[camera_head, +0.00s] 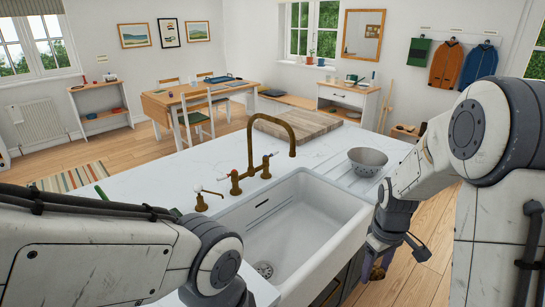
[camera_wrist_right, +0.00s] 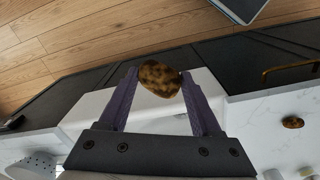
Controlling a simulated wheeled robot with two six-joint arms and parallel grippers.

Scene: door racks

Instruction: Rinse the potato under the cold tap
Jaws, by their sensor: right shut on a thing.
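The brown potato (camera_wrist_right: 160,78) is held between the two fingertips of my right gripper (camera_wrist_right: 158,82) in the right wrist view. In the head view my right gripper (camera_head: 378,262) hangs past the sink's front right edge, outside the basin, with the potato (camera_head: 377,273) partly showing below it. The brass tap (camera_head: 291,128) has a curved spout over the white sink (camera_head: 335,232) and two side levers. No water shows. My left arm covers the counter's left front; its gripper is out of view.
A grey colander (camera_head: 367,160) stands on the drainer right of the sink. A wooden board (camera_head: 297,125) lies behind the tap. A small brass fitting with a white lever (camera_head: 203,197) stands left. A brown lump (camera_wrist_right: 292,122) lies on the counter in the wrist view.

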